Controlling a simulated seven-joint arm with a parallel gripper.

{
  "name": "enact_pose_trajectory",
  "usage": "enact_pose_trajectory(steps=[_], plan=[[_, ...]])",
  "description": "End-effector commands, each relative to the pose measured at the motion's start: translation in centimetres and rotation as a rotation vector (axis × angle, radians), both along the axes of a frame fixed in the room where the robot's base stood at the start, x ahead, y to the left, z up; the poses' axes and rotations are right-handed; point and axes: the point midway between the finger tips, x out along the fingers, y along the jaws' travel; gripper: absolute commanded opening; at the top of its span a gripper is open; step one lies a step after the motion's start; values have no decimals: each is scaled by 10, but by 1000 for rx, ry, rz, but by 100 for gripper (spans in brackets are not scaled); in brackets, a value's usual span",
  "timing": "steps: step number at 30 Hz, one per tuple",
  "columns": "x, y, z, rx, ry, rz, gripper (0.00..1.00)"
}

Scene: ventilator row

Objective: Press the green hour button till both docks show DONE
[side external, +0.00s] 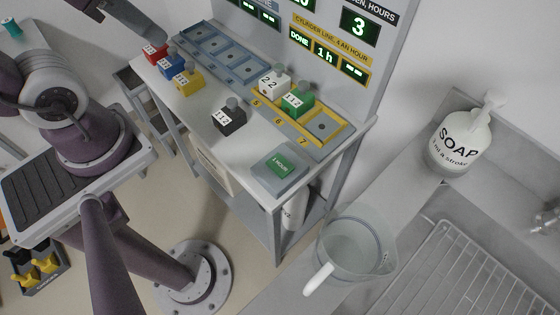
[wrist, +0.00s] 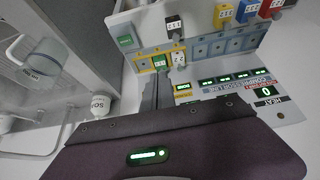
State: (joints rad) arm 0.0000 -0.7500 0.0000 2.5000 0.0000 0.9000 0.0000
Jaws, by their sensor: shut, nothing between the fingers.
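The green 1 HOUR button (side external: 280,163) sits on a pad at the table's near right corner; it also shows in the wrist view (wrist: 126,41). Nothing touches it. In the yellow dock strip (side external: 335,132), a white block (side external: 273,82) stands at dock 5 and a green block (side external: 297,101) at dock 6; dock 7 is empty. The yellow-framed cylinder display (side external: 326,51) reads DONE, 1h and dashes, left to right. My gripper (wrist: 158,78) is shut and empty in the wrist view, apart from the button. Its fingertips are not clear in the side view.
A black block (side external: 229,118) stands on the table in front of the yellow strip. Red (side external: 155,53), blue (side external: 171,65) and yellow (side external: 188,83) blocks stand by the blue strip (side external: 238,66), whose slots look empty. A jug (side external: 352,252) and soap bottle (side external: 459,142) are at right.

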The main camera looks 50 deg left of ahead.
Motion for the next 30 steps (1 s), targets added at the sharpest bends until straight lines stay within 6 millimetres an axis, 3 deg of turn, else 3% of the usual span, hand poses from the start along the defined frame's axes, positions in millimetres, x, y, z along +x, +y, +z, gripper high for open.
enact_pose_trajectory(steps=[26, 30], plan=[[0, 0, 0, 0, 0, 0, 0], [14, 10, -6, 58, 13, 15, 0]])
